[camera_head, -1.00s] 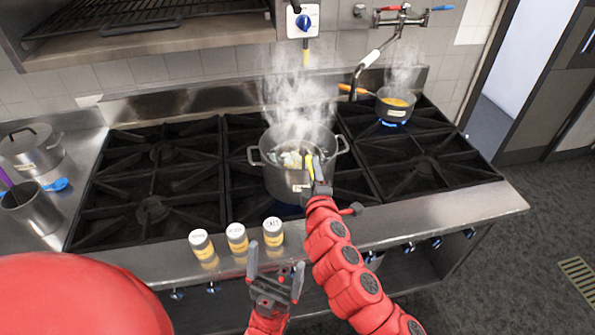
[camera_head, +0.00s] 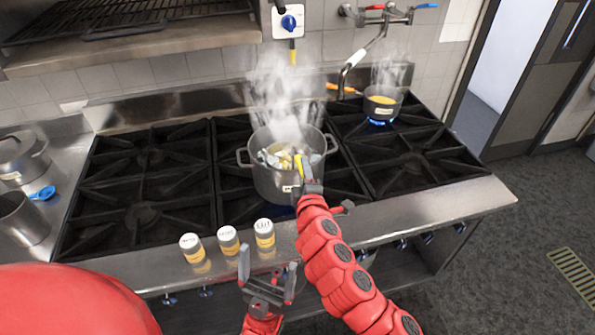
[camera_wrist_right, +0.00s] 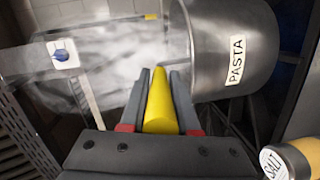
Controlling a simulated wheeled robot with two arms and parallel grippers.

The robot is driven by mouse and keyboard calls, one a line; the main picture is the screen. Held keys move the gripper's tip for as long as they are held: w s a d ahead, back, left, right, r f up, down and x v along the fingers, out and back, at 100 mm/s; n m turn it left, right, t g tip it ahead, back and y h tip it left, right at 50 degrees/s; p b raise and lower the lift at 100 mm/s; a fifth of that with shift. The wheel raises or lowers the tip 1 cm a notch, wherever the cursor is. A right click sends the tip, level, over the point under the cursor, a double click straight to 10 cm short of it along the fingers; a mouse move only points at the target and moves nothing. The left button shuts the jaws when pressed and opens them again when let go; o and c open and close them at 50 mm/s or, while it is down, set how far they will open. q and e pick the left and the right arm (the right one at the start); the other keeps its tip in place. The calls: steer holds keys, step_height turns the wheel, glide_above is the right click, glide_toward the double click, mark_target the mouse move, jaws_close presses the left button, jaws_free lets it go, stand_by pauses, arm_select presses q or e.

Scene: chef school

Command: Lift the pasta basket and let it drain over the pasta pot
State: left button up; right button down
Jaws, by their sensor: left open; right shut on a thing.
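The pasta pot (camera_head: 275,187) is a steaming steel pot with two side handles, on the middle front burner. In the right wrist view its wall (camera_wrist_right: 222,50) carries a PASTA label. My right gripper (camera_head: 311,180) is at the pot's near right rim, shut on a yellow handle (camera_wrist_right: 160,105), which also shows in the head view (camera_head: 299,165). This seems to be the pasta basket's handle. The basket itself is hard to make out through steam; pale and yellow pieces (camera_head: 280,157) show inside the pot. My left gripper (camera_head: 267,270) is open and empty, in front of the stove.
Three seasoning jars (camera_head: 228,242) stand on the stove's front ledge. A small steaming pan (camera_head: 382,105) sits on a lit burner at back right, below a wall faucet (camera_head: 385,15). A lidded pot (camera_head: 20,160) and steel container (camera_head: 22,218) stand at left.

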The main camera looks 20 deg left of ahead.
step_height(320, 180, up, 10)
steer(key=shift+f+b, duration=0.2)
steer(key=shift+b, duration=0.75)
step_height(320, 180, up, 5)
steer(key=p, duration=0.3)
steer(key=shift+r, duration=0.2)
stand_by(3.4)
step_height(320, 180, up, 3)
steer(key=shift+r+p, duration=0.2)
steer(key=shift+p, duration=1.05)
